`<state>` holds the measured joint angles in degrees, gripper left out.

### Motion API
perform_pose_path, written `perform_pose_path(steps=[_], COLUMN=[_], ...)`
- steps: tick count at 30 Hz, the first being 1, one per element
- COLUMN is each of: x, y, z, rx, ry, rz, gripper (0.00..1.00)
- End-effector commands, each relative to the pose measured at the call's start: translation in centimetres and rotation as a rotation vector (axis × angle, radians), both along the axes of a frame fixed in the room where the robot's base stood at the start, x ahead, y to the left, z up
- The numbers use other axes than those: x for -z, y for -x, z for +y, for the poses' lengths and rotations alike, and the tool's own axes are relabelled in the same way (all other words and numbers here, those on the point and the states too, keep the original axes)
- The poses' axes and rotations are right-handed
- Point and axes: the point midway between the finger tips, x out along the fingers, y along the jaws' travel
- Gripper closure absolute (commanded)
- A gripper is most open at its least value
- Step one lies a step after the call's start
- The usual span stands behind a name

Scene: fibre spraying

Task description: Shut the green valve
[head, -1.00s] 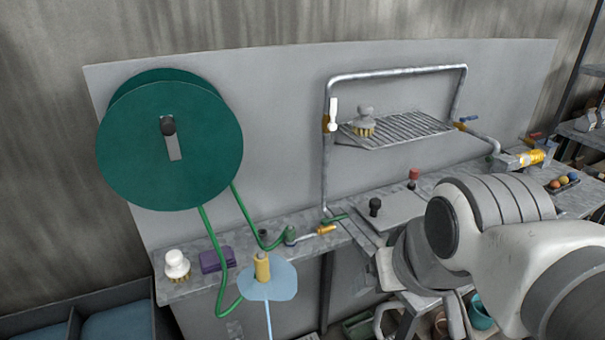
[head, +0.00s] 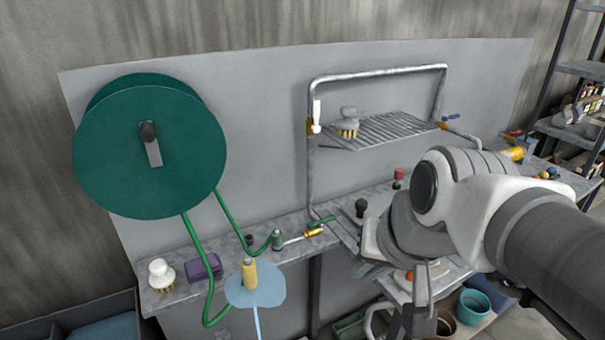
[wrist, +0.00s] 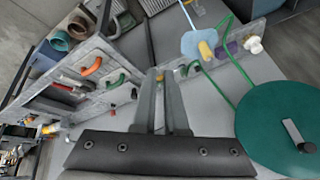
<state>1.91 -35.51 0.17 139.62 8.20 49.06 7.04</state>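The green valve lever (head: 321,221) is a small green handle lying low on the bench, by the foot of the grey pipe frame. Whether it is open or shut is too small to tell. My gripper shows at the lower right in the head view (head: 421,290), below my wrist, right of the green lever and apart from it. In the wrist view my two grey fingers (wrist: 161,82) stand a narrow gap apart with nothing held. I cannot single out the valve lever in the wrist view; my fingers may cover it.
A large green hose reel (head: 140,165) hangs at the left, its hose running to the bench. A spray tool with a pale blue disc (head: 256,294) stands in front. The pipe frame (head: 311,170) has white and blue levers and a rack (head: 385,131). Pots (head: 475,300) stand below right.

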Motion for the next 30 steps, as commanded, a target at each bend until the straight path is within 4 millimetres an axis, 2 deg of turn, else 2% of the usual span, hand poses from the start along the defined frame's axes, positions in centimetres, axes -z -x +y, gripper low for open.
perform_pose_path(steps=[7,14,23,30], x=[1.2,2.5,5.4,8.8], y=[-5.3,-10.5,-17.5,-23.0], z=[1.4,1.8,0.9,-1.1], rx=[0.264,0.53,0.902,1.221], ry=[-0.26,-0.494,-0.786,-1.009], rz=[0.053,0.107,0.183,0.246], gripper=[1.0,1.0,1.0,1.0])
